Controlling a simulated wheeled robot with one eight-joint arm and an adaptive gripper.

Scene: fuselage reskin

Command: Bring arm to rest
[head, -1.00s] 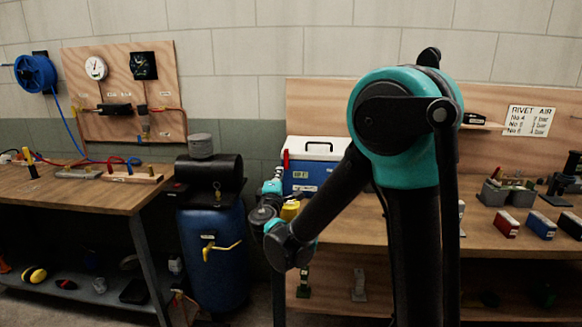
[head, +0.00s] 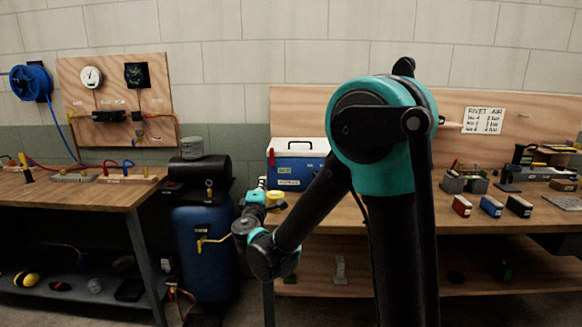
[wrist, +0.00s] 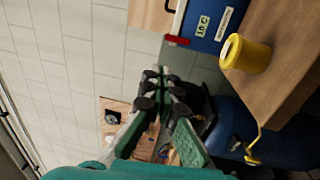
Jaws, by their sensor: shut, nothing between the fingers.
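My arm stands in front of the benches in the head view, its upper link bent down to the left at the teal joint. My gripper (wrist: 163,78) shows in the wrist view with its green-sided fingers and black tips together, holding nothing. In the head view the gripper end (head: 260,184) is small and partly covered by its own links, in front of the blue cooler. In the wrist view the tips are apart from the cooler (wrist: 206,22) and the yellow cup (wrist: 246,54).
A blue compressor tank (head: 206,262) stands between the left bench (head: 75,193) and the right bench (head: 340,214). Red, blue and black boxes (head: 491,206) sit on the right bench. A gauge board (head: 115,100) and a blue hose reel (head: 31,83) are on the wall.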

